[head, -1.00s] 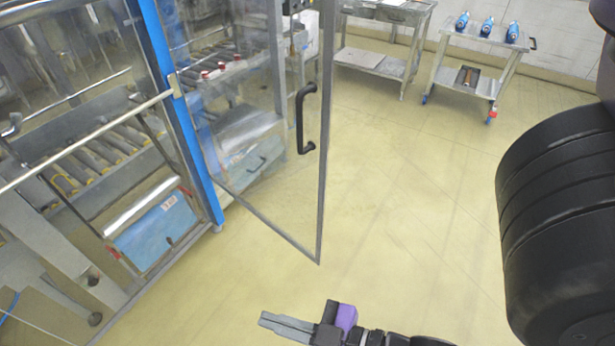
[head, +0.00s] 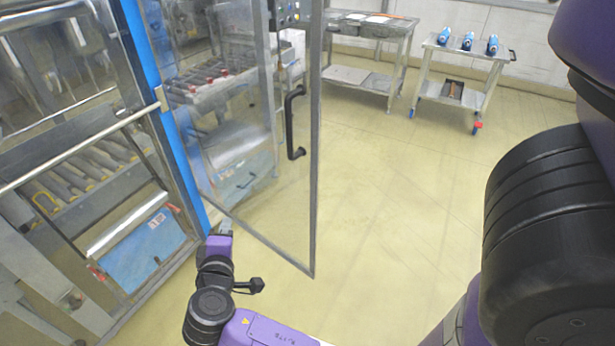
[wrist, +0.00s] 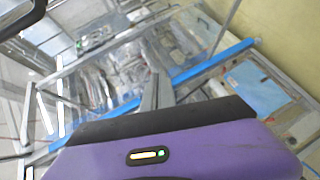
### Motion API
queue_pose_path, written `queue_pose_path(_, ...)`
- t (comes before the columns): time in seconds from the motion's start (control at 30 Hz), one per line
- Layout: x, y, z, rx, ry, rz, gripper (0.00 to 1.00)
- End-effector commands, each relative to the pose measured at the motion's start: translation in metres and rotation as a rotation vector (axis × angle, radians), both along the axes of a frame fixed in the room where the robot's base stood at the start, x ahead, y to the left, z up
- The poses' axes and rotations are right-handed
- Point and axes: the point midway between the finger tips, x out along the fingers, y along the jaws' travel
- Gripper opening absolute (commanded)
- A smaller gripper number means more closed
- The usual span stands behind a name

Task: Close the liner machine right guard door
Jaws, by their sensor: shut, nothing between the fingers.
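The right guard door (head: 302,200) is a clear panel in a grey metal frame. In the head view it stands swung open, out from the blue post (head: 172,130) of the liner machine (head: 85,150). Its black handle (head: 291,125) is on the panel near the free edge. My gripper (head: 226,228) is low at the foot of the blue post, near the door's lower hinge-side corner. It is shut and empty, and I cannot tell whether it touches the door. In the wrist view the grey fingers (wrist: 155,92) point toward the blue frame bar (wrist: 215,62).
A grey table (head: 370,50) stands behind the door. A small wheeled cart (head: 460,60) with blue bottles stands at the back right. The yellow floor (head: 400,200) right of the door is clear. My dark arm link blocks the right side.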

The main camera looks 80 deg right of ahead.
Motion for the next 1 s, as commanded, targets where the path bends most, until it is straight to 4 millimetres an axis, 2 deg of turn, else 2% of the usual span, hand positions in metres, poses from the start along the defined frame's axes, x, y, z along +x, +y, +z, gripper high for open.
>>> queue_pose_path(0.03, -0.004, -0.016, 0.015, -0.06, 0.031, -0.108, 0.0)
queue_pose_path(0.1, -0.021, -0.03, 0.036, -0.132, 0.079, -0.264, 0.0)
queue_pose_path(0.2, -0.05, -0.036, 0.06, -0.206, 0.131, -0.466, 0.0)
queue_pose_path(0.3, -0.075, -0.032, 0.073, -0.247, 0.167, -0.622, 0.0)
queue_pose_path(0.4, -0.092, -0.025, 0.08, -0.266, 0.189, -0.721, 0.0)
queue_pose_path(0.5, -0.102, -0.022, 0.082, -0.272, 0.198, -0.77, 0.0)
queue_pose_path(0.63, -0.108, -0.029, 0.083, -0.273, 0.201, -0.783, 0.0)
queue_pose_path(0.77, -0.116, -0.047, 0.084, -0.271, 0.202, -0.782, 0.0)
queue_pose_path(1.0, -0.135, -0.091, 0.084, -0.271, 0.202, -0.782, 0.0)
